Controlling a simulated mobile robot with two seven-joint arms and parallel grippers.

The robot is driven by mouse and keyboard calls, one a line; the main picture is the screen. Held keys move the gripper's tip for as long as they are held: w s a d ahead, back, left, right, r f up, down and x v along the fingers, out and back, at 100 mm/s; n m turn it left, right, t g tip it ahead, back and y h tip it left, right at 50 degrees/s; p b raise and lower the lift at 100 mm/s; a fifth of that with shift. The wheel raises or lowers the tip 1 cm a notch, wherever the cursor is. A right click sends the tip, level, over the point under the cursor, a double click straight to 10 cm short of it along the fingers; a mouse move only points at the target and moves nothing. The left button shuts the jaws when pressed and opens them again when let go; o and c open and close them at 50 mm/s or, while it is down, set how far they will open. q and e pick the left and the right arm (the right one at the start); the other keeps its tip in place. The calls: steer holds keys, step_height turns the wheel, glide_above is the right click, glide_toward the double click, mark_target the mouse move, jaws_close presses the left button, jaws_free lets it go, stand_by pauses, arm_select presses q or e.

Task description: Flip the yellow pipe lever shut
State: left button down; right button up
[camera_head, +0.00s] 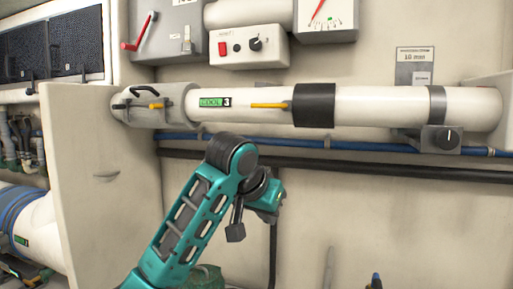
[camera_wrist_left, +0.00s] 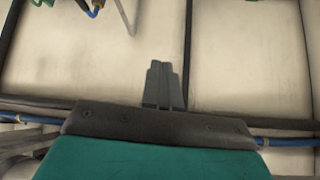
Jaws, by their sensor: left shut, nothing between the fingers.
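A yellow lever (camera_head: 268,105) lies level along the white pipe (camera_head: 375,106), between the green label and the black band. Another, shorter yellow lever (camera_head: 158,105) sits on the grey collar at the pipe's left end, beside black handles. My left gripper (camera_head: 266,204) is below the pipe and in front of the wall, apart from both levers. Its fingers are mostly hidden in the head view. In the left wrist view the fingers (camera_wrist_left: 163,85) are together and empty, with bare wall behind them. My right gripper is out of view.
A blue line (camera_head: 350,144) and a black hose (camera_head: 350,165) run along the wall under the pipe. A red-handled box (camera_head: 168,32), a switch panel (camera_head: 249,47) and a gauge (camera_head: 326,20) sit above. A beige partition (camera_head: 105,185) stands left. The lower right wall is mostly clear.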

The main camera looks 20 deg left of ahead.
arm_select(q)
steer(key=s+a+r+t, duration=0.1)
steer(key=s+r, duration=0.1)
steer(key=r, duration=0.9)
steer(key=s+a+r+n+t, duration=0.1)
steer(key=s+r, duration=0.1)
steer(key=r, duration=0.9)
steer(key=s+a+r+n+t+y, duration=0.1)
steer(key=r, duration=1)
steer(key=shift+s+a+r, duration=0.35)
steer(key=shift+s+r, duration=0.05)
steer(key=p, duration=0.2)
glide_above(271, 106)
steer(key=s+a, duration=0.3)
step_height(271, 106, down, 5)
steer(key=f, duration=0.2)
steer(key=w+f, duration=0.1)
steer(key=f, duration=0.1)
steer(key=shift+w+d+f, duration=0.1)
steer(key=shift+d+f, duration=0.1)
steer(key=shift+f, duration=0.05)
steer(key=shift+f+b, duration=0.1)
steer(key=shift+b, duration=0.3)
steer(key=shift+a+f+n+h, duration=0.1)
steer(key=shift+n+h, duration=0.4)
